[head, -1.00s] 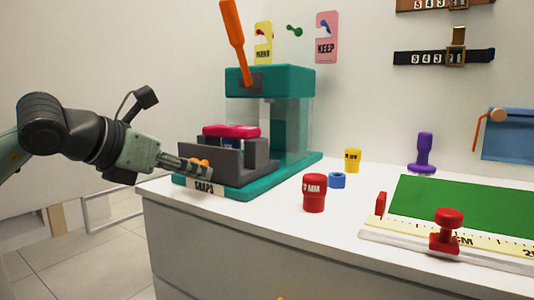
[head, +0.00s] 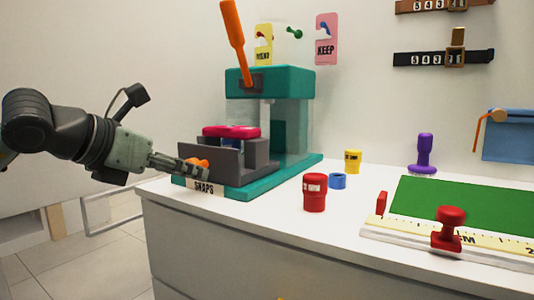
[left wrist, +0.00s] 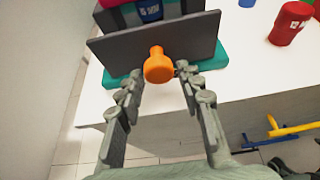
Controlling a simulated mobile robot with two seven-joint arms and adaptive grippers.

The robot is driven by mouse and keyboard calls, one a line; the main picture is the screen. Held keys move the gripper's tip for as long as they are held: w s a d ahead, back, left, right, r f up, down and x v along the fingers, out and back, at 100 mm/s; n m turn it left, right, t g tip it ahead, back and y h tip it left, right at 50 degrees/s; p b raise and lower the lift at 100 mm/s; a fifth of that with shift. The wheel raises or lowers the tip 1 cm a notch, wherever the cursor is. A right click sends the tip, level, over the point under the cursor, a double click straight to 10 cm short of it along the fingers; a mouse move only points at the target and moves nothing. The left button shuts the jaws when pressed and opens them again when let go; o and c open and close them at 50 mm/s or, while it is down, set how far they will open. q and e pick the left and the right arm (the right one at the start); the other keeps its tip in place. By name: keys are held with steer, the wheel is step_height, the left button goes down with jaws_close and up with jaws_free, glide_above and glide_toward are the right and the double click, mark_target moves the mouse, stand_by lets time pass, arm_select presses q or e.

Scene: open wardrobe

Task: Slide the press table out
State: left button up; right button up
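The teal press (head: 270,80) stands on the white counter with its orange lever raised. Its press table has a grey front plate (head: 215,164) with an orange knob (left wrist: 158,66) and a pink piece (head: 231,131) behind the plate. The table sits at the front of the teal base, above the SNAPS label. My left gripper (left wrist: 158,72) is open in the left wrist view, with one fingertip on each side of the knob and gaps between. In the head view the left gripper (head: 196,171) reaches the plate from the left and partly covers the knob. My right gripper is not in view.
A red cup (head: 314,193), a blue ring (head: 337,181) and a yellow cup (head: 353,161) stand right of the press. A green cutting board (head: 470,203) with a ruler lies farther right.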

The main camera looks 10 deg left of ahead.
arm_select(q)
steer(key=shift+o, duration=0.6)
steer(key=shift+o, duration=0.7)
steer(key=shift+s+a, duration=0.1)
steer(key=shift+s, duration=0.1)
steer(key=shift+s+b, duration=0.1)
steer(key=shift+b, duration=0.2)
steer(key=shift+s+a, duration=0.1)
steer(key=shift+s, duration=0.2)
steer(key=shift+o, duration=0.9)
